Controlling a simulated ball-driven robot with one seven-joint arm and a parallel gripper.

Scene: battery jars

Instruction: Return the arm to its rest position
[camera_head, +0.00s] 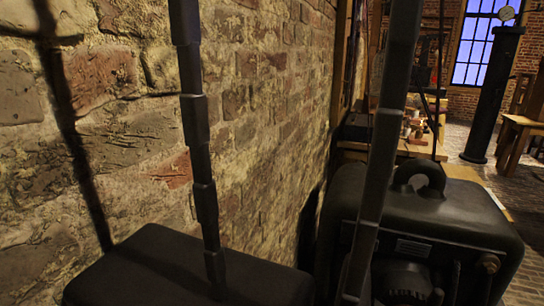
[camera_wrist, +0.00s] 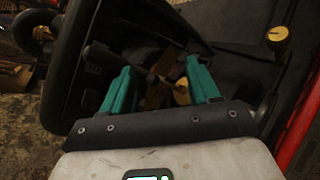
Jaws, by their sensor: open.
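My gripper (camera_wrist: 160,72) shows in the wrist view with its two teal fingers spread apart. I see nothing clamped between them. Behind the fingers is a dark machine housing (camera_wrist: 75,55) with a curved black handle at the upper left. A round brass-coloured part (camera_wrist: 182,92) shows in the gap close to the right finger; I cannot tell whether they touch. The gripper cannot be made out in the head view, and most of the arm is hidden from both views.
A dark machine with a ring on top (camera_head: 435,225) stands at right in the head view, close to a brick wall (camera_head: 255,110). A wooden bench (camera_head: 390,148) is behind it. A dark column (camera_head: 492,90) stands farther back, with open floor (camera_head: 470,152) beside it. A red bar (camera_wrist: 296,130) edges the wrist view.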

